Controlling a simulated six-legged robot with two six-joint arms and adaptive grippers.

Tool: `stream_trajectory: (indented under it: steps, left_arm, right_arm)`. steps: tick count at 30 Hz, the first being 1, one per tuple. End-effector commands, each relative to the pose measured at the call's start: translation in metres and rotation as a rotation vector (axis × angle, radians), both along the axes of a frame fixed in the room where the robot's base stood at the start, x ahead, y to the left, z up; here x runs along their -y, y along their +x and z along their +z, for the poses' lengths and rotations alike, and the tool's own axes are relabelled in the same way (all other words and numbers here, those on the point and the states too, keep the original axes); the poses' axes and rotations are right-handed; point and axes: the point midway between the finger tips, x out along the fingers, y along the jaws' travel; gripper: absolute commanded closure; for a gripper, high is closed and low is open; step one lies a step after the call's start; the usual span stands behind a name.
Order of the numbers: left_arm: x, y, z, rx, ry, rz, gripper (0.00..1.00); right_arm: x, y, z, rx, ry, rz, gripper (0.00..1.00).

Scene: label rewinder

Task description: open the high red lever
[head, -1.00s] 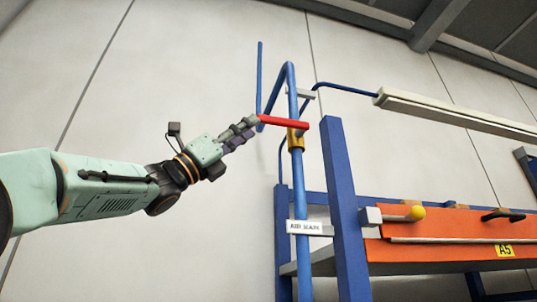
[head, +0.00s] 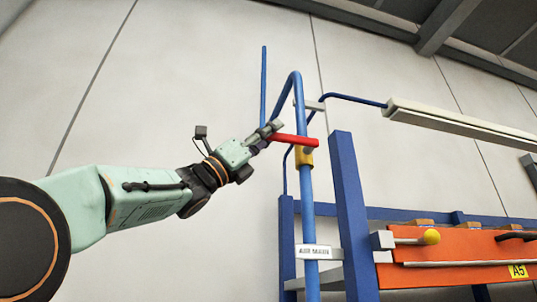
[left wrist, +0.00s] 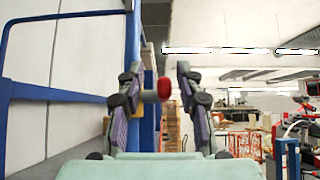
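The red lever (head: 295,140) sticks out to the left, nearly level, from a brass valve (head: 304,157) high on a vertical blue pipe (head: 306,200). My left gripper (head: 272,132) is at the lever's free end in the head view, its fingers overlapping that end. In the left wrist view the lever's rounded red end (left wrist: 164,88) shows between the two fingers of my left gripper (left wrist: 163,85). The fingers are spread, with a visible gap on each side of the red end. My right gripper is in neither view.
A blue post (head: 352,215) stands just right of the pipe. An orange panel (head: 450,262) with a yellow-knobbed rod (head: 431,237) is at the lower right. A thin blue tube (head: 263,85) rises behind my gripper.

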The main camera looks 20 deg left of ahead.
Motion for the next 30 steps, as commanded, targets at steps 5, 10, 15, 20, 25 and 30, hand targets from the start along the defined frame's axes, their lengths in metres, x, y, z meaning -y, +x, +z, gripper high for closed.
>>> stream_trajectory:
  steps: [5, 10, 15, 20, 25, 30]
  left_arm:
    - [0.0006, -0.0001, -0.0003, 0.0, 0.001, -0.001, 0.75]
    - [0.0006, -0.0002, -0.0003, 0.0, 0.001, -0.001, 0.9]
    - [0.0002, -0.0001, -0.0004, -0.001, 0.001, 0.0, 1.0]
    - [-0.0005, 0.0001, -0.0004, -0.001, 0.0, 0.001, 1.0]
    - [-0.0004, -0.0005, 0.0, 0.001, 0.0, -0.001, 1.0]
    - [-0.0007, -0.0005, 0.0001, 0.001, -0.001, 0.0, 1.0]
  right_arm:
    - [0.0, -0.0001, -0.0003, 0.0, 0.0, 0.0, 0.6]
    - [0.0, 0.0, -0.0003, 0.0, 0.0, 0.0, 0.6]
    - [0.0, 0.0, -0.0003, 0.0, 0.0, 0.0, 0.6]
    - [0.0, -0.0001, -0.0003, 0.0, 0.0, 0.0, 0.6]
    - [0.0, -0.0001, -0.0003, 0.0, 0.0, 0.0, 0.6]
    - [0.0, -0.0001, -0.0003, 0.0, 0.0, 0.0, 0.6]
